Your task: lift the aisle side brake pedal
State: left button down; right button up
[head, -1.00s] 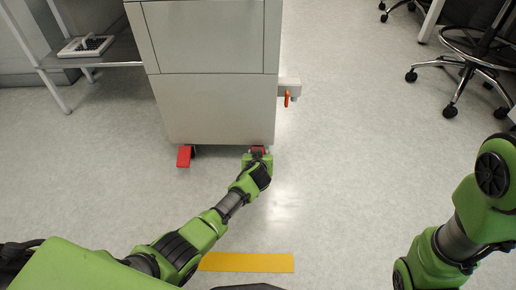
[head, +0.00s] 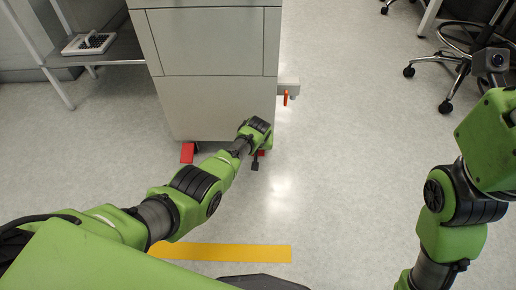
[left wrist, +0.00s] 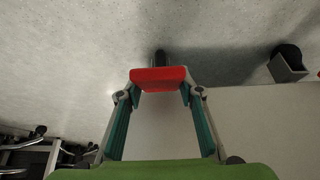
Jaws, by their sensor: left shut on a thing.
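A grey cabinet (head: 222,105) stands on casters with red brake pedals at its near bottom edge. The right-hand pedal, on the open-floor side (head: 262,153), is mostly hidden behind my left gripper (head: 256,161) in the head view. In the left wrist view this red pedal (left wrist: 158,76) sits between the two fingertips of my left gripper (left wrist: 158,88), which is shut on it. A dark caster part (left wrist: 160,57) shows just beyond it. The other red pedal (head: 187,152) is at the left caster, untouched. My right gripper is out of view; only its arm shows at the right.
A shelf (head: 105,52) with a white rack stands at the left, wheeled chairs (head: 455,70) at the upper right. A yellow floor strip (head: 222,252) lies in front. The floor right of the cabinet is clear.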

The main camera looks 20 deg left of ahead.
pick_arm(q)
jog(key=shift+w+r, duration=0.1)
jog(key=shift+w, duration=0.05)
dwell(0.3)
jog(key=c, duration=1.4)
grip_release()
jog(key=shift+v, duration=5.95)
